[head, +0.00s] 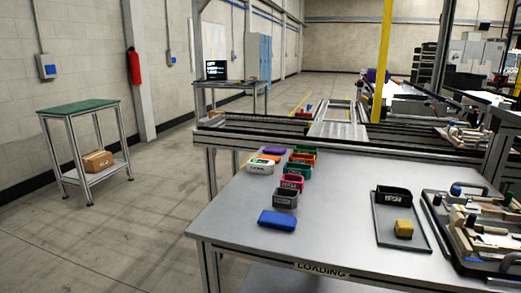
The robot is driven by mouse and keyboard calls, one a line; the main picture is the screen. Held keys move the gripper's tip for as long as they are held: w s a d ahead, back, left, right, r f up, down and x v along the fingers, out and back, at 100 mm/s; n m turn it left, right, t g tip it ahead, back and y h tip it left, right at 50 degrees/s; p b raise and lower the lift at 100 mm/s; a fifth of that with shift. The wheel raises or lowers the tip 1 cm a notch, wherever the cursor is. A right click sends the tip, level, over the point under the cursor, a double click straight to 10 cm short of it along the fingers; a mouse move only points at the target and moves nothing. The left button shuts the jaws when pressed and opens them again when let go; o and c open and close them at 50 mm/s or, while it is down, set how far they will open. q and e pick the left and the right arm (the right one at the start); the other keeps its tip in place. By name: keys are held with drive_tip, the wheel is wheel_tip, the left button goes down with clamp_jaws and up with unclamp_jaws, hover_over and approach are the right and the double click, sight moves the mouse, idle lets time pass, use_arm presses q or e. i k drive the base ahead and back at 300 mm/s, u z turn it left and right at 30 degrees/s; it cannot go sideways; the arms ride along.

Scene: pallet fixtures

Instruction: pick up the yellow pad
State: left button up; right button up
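The yellow pad (403,229) is a small, thick block with rounded edges. It sits on the front part of a flat dark-edged grey tray (418,241), towards the right side of the grey loading table (340,212). A black open bin (393,197) with a white-lettered label stands just behind the pad on the same tray. Nothing covers the pad. Neither of my grippers shows in the head view.
Left of the pad lie a blue pad (277,220) and several small coloured bins, including a grey one (285,199). A cluttered fixture pallet (475,232) is close on the right. The table's middle is clear. A green-topped stand (80,107) is far left.

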sight(403, 229)
drive_tip(key=z, duration=2.9)
drive_tip(key=i, duration=1.5)
drive_tip(key=u, duration=2.4)
